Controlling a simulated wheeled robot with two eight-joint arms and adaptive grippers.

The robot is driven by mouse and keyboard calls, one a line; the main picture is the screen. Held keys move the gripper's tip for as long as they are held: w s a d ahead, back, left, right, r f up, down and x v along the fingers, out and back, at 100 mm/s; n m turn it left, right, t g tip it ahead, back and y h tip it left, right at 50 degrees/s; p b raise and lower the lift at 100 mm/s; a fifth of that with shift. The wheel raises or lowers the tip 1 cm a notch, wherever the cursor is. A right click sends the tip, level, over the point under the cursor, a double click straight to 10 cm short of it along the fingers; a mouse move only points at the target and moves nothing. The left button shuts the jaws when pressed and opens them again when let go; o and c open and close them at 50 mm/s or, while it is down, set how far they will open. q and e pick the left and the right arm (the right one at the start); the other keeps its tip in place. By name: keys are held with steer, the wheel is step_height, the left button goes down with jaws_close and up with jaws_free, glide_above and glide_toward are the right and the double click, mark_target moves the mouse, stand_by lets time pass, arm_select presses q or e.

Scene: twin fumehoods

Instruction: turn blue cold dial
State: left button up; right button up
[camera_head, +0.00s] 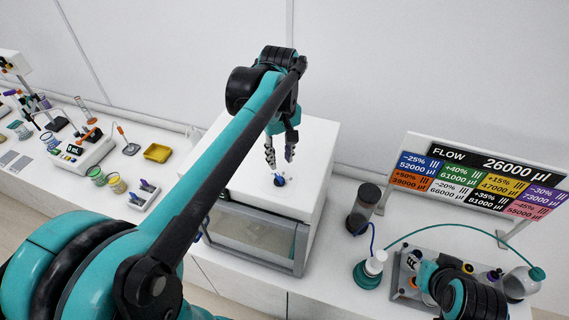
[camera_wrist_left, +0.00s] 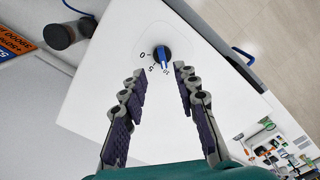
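The blue dial (camera_head: 279,181) sits on the white top of the box-shaped fumehood (camera_head: 315,150). In the left wrist view the dial (camera_wrist_left: 161,54) has a blue bar on a dark round base, with printed numbers around one side. Its bar lies nearly upright in that view. My left gripper (camera_head: 280,160) is open and empty above the dial. In the left wrist view its two fingers (camera_wrist_left: 160,77) are spread, with the dial just beyond their tips, apart from both. My right arm shows at the lower right of the head view; its fingers are not clear.
A dark cylinder (camera_head: 363,208) and a white-and-teal bottle (camera_head: 372,268) stand right of the fumehood. A flow board (camera_head: 480,175) stands behind the right-hand equipment. Lab equipment and a yellow tray (camera_head: 157,153) are on the left bench. The fumehood top around the dial is clear.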

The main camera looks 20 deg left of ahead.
mark_target(280, 178)
arm_select(q)
step_height(280, 178, down, 7)
steer(key=shift+r+p, duration=0.1)
steer(key=shift+p, duration=0.2)
steer(key=shift+s, duration=0.35)
steer(key=shift+w, duration=0.1)
jaws_close()
